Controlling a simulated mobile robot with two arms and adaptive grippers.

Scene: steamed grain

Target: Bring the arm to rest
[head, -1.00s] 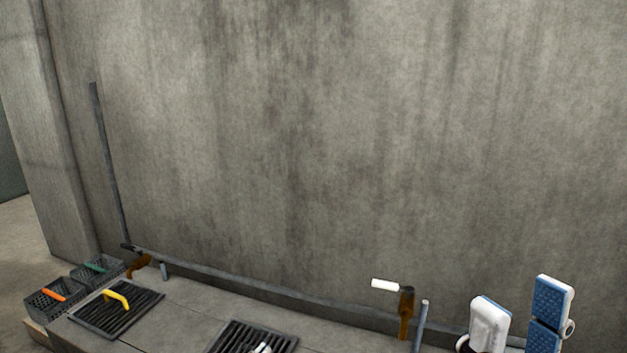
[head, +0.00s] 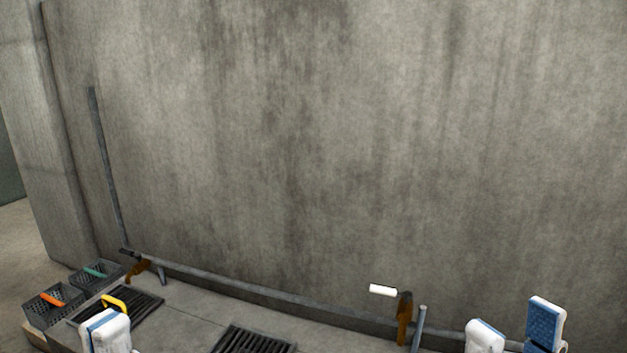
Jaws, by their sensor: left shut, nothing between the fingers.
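A white and blue part of my left arm (head: 106,332) shows at the lower left edge of the head view, in front of the counter. White and blue parts of my right arm (head: 545,322) show at the lower right.
A yellow handle (head: 114,302) sits on a dark grate (head: 148,302). Another grate (head: 252,341) lies mid-counter.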

